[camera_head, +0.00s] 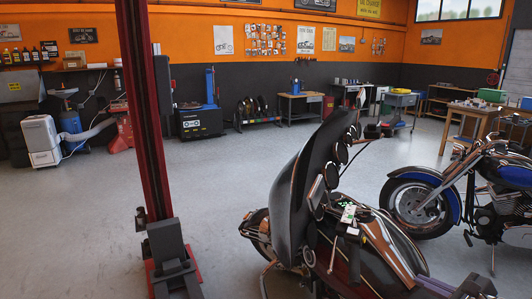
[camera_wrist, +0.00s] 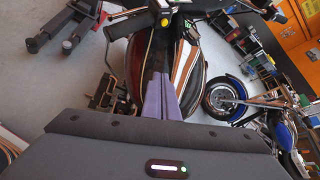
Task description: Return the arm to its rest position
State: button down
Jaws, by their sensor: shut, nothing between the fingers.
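My gripper (camera_wrist: 162,78) shows in the wrist view as two purple fingers pressed together, with nothing between them. The fingers point towards the striped tank of the near motorcycle (camera_wrist: 190,60) and overlap it in the picture; I cannot tell the gap. Most of the arm is out of view.
A red lift post (camera_head: 145,110) with a dark foot stands left of the near motorcycle. A blue motorcycle (camera_head: 430,205) stands to the right. Workbenches (camera_head: 300,97) and equipment line the back wall. The grey floor (camera_head: 90,220) at left is clear.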

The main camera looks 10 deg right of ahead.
jog(key=s+a+f+n+g+y, duration=0.1)
jog(key=s+a+f+n+g, duration=0.1)
jog(key=s+a+n+g, duration=0.4)
jog(key=s+a+f+n+g+y, duration=0.15)
jog(key=s+a+n, duration=0.25)
jog(key=a+n, duration=0.5)
jog(key=s+a+r+n+h, duration=0.2)
jog(key=a+r+n, duration=0.3)
jog(key=a+n, duration=0.2)
jog(key=s+a+r+n+h, duration=0.2)
jog(key=a+r+n, duration=0.3)
jog(key=a, duration=0.5)
jog(key=shift+s+r+n, duration=0.35)
jog(key=shift+s+n, duration=0.2)
jog(key=shift+n, duration=0.35)
dwell(0.9)
